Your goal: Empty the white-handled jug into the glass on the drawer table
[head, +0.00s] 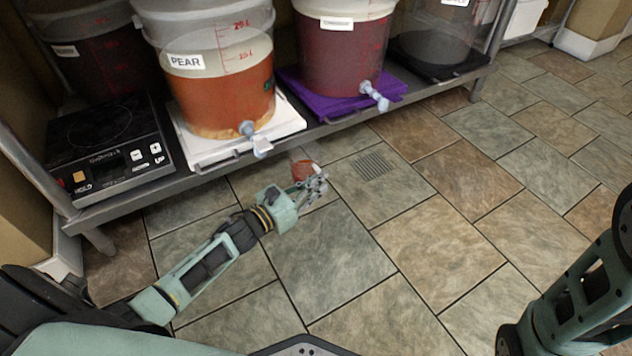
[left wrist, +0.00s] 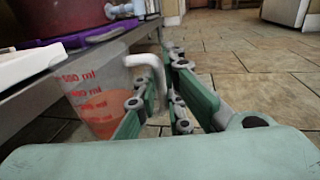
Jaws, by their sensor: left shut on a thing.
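My left gripper (head: 314,184) is shut on the white handle (left wrist: 147,62) of a clear jug (left wrist: 84,88). The jug has red ml marks and holds some orange-red liquid (left wrist: 100,108). In the left wrist view the jug looks close to upright. In the head view the jug (head: 303,169) is small and partly hidden by the gripper, just in front of the shelf edge. My right arm shows at the right edge of the head view, but its fingers are out of view. I see no glass and no drawer table.
A metal shelf (head: 330,124) bears several buckets, including one labelled PEAR (head: 225,90) with a tap (head: 256,140), and a dark bucket on a purple mat (head: 350,106). A black hot plate (head: 105,150) is at left. The tiled floor (head: 420,250) in front is clear, with a drain (head: 371,164).

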